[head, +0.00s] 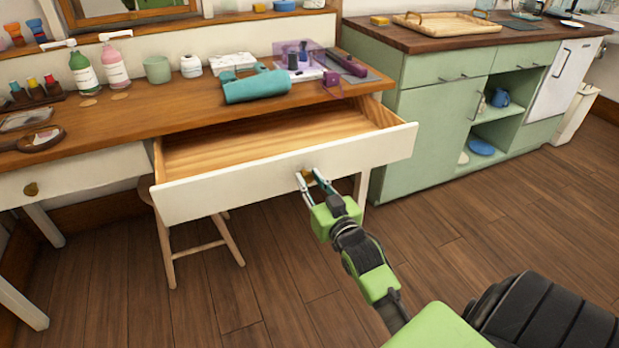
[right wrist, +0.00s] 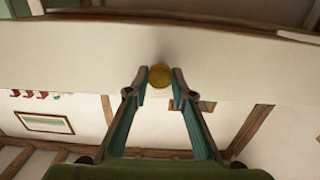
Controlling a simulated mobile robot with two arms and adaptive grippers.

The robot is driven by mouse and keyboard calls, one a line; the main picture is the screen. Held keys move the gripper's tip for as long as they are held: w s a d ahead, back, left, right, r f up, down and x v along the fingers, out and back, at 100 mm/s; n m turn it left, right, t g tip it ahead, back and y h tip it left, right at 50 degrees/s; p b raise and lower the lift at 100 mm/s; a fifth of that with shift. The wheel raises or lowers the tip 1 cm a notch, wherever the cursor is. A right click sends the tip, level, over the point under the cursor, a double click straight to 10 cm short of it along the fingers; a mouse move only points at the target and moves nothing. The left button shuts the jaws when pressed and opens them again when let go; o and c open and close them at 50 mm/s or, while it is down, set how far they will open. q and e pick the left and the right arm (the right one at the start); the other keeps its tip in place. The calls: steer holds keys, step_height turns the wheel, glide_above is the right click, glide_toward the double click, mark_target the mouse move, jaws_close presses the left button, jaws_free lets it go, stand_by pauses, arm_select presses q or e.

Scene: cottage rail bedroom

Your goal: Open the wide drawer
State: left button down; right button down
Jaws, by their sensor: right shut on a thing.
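The wide drawer (head: 250,182) has a white front and a bare wooden inside, and it stands well pulled out of the wooden-topped dressing table (head: 130,115). Its inside looks empty. My right gripper (head: 308,176) is at the round brass knob in the middle of the drawer front. In the right wrist view the two fingers (right wrist: 160,78) are shut on the knob (right wrist: 159,76), one on each side of it. In the head view the fingers partly hide the knob. My left gripper is not in view.
Bottles, a teal roll (head: 256,86) and a purple box stand on the tabletop above the drawer. A stool (head: 205,248) is under the drawer. A green cabinet (head: 430,120) stands close on the right. The wooden floor in front is clear.

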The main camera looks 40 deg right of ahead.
stand_by(0.3)
steer(key=c, duration=1.8)
jaws_free()
steer(key=shift+o, duration=0.2)
steer(key=v, duration=1.2)
steer(key=shift+f, duration=0.1)
